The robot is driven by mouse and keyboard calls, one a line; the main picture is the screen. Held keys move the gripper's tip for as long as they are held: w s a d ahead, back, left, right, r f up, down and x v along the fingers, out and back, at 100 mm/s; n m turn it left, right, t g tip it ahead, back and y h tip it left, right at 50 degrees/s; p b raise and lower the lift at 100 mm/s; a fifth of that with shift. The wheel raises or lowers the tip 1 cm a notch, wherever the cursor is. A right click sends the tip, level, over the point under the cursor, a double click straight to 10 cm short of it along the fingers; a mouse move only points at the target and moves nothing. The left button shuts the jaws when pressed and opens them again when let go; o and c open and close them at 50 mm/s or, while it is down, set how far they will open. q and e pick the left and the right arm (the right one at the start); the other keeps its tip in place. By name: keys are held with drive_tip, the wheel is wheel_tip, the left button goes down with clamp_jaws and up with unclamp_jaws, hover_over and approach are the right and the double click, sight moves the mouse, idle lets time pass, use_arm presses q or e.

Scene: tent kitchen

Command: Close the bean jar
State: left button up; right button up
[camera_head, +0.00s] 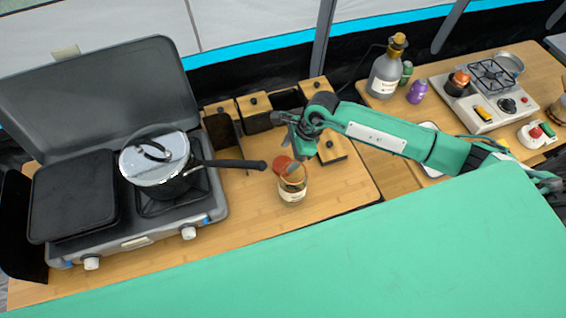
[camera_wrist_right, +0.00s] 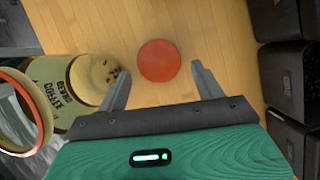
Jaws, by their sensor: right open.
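The bean jar (camera_head: 291,192) stands on the wooden worktop in the head view, a clear jar with a pale label. In the right wrist view the jar (camera_wrist_right: 86,92) is at the left, its label reading coffee beans, with an orange-red ring (camera_wrist_right: 42,112) at its near end. A round red disc (camera_wrist_right: 158,61) shows over the wood beside the jar; it appears reddish behind the jar in the head view (camera_head: 282,164). Whether it is the jar's lid I cannot tell. My right gripper (camera_wrist_right: 157,72) is open and empty, its fingers either side of the disc in view. My left gripper is not in view.
A camping stove with a lidded pot (camera_head: 155,165) stands at the left, its handle (camera_head: 235,163) reaching toward the jar. Wooden-topped dark boxes (camera_head: 253,107) line the back edge. A bottle (camera_head: 386,75) and small burner (camera_head: 485,100) are at the right. Bare wood (camera_head: 335,190) lies right of the jar.

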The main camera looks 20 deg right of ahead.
drive_tip(key=p+x, duration=0.2)
drive_tip(key=x, duration=0.1)
drive_tip(key=shift+s+a, duration=0.15)
drive_tip(key=shift+a+f, duration=0.15)
drive_tip(key=shift+f, duration=0.45)
drive_tip(key=c, duration=0.7)
